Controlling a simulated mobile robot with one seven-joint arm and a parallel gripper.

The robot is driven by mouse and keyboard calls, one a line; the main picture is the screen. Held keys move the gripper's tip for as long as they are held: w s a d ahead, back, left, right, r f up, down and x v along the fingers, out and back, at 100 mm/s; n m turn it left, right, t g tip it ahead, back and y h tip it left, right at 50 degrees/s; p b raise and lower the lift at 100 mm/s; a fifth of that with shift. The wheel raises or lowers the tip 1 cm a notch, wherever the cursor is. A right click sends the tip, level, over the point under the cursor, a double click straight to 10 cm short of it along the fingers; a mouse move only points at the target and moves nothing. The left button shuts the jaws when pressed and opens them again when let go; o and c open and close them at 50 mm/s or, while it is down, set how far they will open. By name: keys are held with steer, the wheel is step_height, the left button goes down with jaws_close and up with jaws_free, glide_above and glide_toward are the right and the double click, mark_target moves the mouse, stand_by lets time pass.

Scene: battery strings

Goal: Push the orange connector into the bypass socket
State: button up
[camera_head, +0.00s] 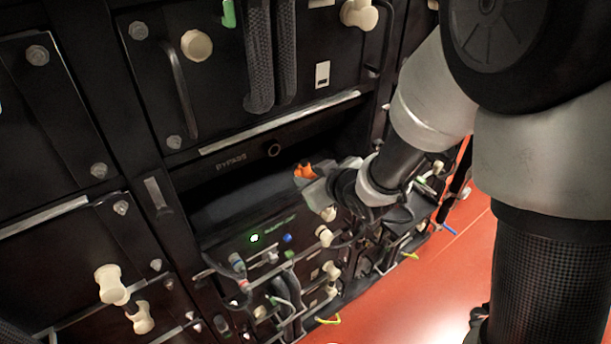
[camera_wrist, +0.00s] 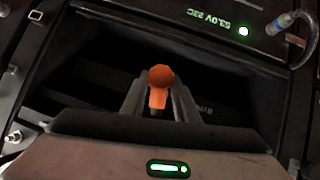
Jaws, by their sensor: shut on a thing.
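The orange connector (camera_head: 304,171) shows at the end of my gripper (camera_head: 310,182) in the head view. In the wrist view the orange connector (camera_wrist: 159,78) has a round end and a short stem, and stands between the two grey fingers of my gripper (camera_wrist: 156,102). My gripper is shut on it. The bypass socket (camera_head: 274,150) is a small dark round hole on the black panel, right of the BYPASS label (camera_head: 231,162). The connector is apart from the socket, to its lower right in the head view. I cannot make out the socket in the wrist view.
A dark open bay (camera_head: 240,195) lies below the socket panel. Below it is a module face with a green light (camera_head: 254,238), cables and pale knobs. The wrist view shows a lit voltage readout (camera_wrist: 208,20) and a cable plug (camera_wrist: 283,22). Red floor (camera_head: 430,275) is open at right.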

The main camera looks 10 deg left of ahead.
steer(key=shift+s+a+r+n+y, duration=0.3)
steer(key=shift+a+r, duration=0.1)
steer(key=shift+a, duration=0.25)
steer(key=shift+d, duration=0.15)
steer(key=shift+w+a+b, duration=0.3)
steer(key=shift+w+a, duration=0.6)
steer(key=shift+a, duration=0.2)
steer(key=shift+w+a+b, duration=0.3)
steer(key=shift+w+a, duration=0.6)
steer(key=shift+a, duration=0.15)
steer(key=shift+b, duration=0.55)
steer(key=shift+w+a+b, duration=0.35)
steer(key=shift+w+a, duration=0.8)
steer(key=shift+a, duration=0.2)
steer(key=o, duration=1.3)
steer(key=shift+c, duration=0.2)
